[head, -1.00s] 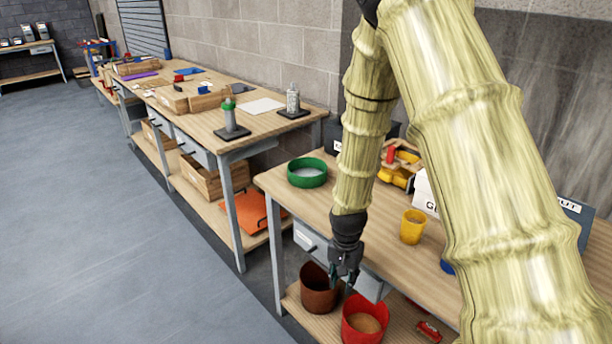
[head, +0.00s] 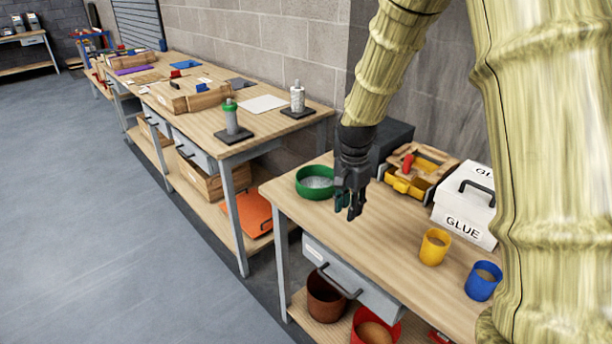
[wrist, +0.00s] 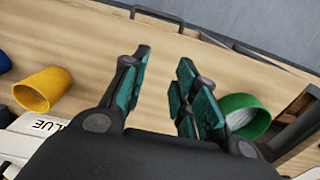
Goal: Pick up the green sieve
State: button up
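The green sieve (head: 315,182) is a round, shallow green ring with a pale mesh, lying on the near wooden bench close to its left end.
A yellow cup (head: 434,247), a blue cup (head: 483,281), a white GLUE box (head: 463,218) and a wooden toolbox (head: 420,168) stand right of my gripper. A drawer with a handle (head: 345,283) is below the bench top. Brown (head: 325,298) and red (head: 375,328) bins sit on the lower shelf.

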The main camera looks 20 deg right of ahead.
aim_at(312, 182)
jog(key=z, duration=0.05)
jog(key=i, duration=1.1)
